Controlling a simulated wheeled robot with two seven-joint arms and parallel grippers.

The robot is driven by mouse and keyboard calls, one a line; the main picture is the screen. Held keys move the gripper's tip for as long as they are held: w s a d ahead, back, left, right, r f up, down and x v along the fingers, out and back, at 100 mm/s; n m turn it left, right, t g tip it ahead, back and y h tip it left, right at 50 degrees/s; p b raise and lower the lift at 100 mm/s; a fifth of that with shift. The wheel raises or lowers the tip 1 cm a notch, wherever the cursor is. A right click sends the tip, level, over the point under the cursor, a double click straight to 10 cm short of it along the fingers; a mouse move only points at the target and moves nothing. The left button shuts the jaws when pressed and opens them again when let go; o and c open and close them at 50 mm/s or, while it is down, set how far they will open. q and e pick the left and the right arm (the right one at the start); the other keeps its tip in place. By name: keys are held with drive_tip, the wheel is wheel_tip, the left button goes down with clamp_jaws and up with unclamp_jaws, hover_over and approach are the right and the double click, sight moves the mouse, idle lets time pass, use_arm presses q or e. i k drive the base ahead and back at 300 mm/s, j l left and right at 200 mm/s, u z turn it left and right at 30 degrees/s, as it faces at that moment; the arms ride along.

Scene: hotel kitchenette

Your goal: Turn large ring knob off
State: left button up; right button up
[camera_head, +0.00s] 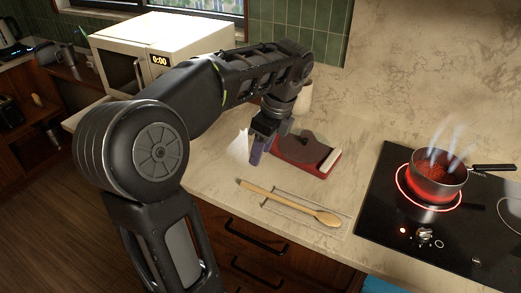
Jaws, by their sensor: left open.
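The black cooktop (380,218) is at the right of the head view. A silver knob (425,236) sits near its front edge, beside a small lit red light. A ring (402,190) glows red under a steaming pan (438,172) with red food and a dark handle. I cannot read the knob's setting. A second small knob (477,262) is partly visible further right at the front. My left gripper (262,150) is open, pointing down over the counter, well left of the cooktop and apart from the knobs. My right gripper is out of view.
A red item (317,166) with a dark rounded part stands just right of my left gripper. A white pointed item (238,148) is to its left. A wooden spoon (290,203) lies on the counter (215,185) in front. A microwave (165,38) stands behind.

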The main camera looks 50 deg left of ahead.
sight(422, 236)
drive_tip(key=k, duration=1)
